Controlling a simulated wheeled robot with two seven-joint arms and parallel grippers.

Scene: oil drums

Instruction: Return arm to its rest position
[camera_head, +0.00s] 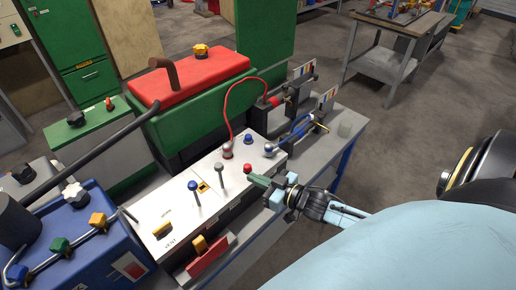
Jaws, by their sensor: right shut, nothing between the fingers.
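My right arm comes in from the right, with a large light blue link across the lower right. My right gripper (290,192) is shut and empty, at the right front edge of the white control panel (150,207). It points left, close to a small green part (263,187) beside a red-knobbed lever (248,169); I cannot tell whether they touch. My left gripper is not in view.
The panel carries several levers, including a blue-knobbed one (194,187). A green box with a red lid (190,80) stands behind it, and a blue box (85,245) at lower left. A grey workbench (390,60) stands upper right. Floor right of centre is clear.

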